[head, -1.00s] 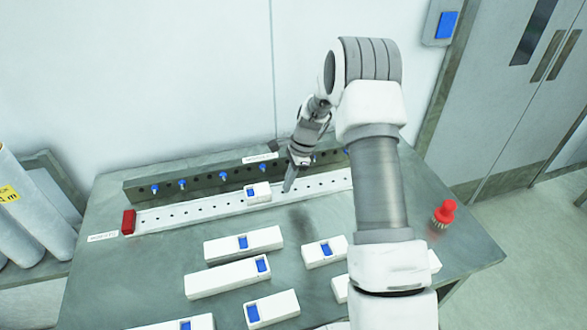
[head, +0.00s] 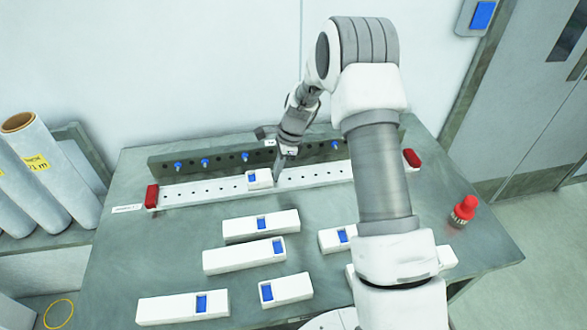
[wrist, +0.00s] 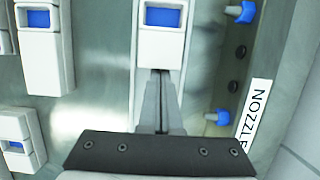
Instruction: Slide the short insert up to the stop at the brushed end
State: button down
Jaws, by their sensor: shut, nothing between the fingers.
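The short insert (head: 258,179), a small white block with a blue patch, sits on the white perforated rail (head: 215,189). Red stops stand at the left end (head: 152,196) and right end (head: 411,158) of the rail. My gripper (head: 278,173) is shut and empty, pointing down at the insert's right end. In the wrist view the shut fingertips (wrist: 160,73) meet or nearly meet the near end of the insert (wrist: 162,48). Open rail lies between the insert and the left stop. I cannot tell which end is brushed.
A dark bar with blue knobs (head: 205,162) runs behind the rail. Several white blocks with blue patches, such as one long block (head: 244,256), lie in front. A red knobbed object (head: 463,211) stands at the right. A "NOZZLE" label (wrist: 252,115) shows in the wrist view.

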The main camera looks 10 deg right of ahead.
aim_at(186, 193)
jog(key=a+p, duration=0.1)
jog(key=a, duration=2.4)
jog(key=shift+a, duration=0.3)
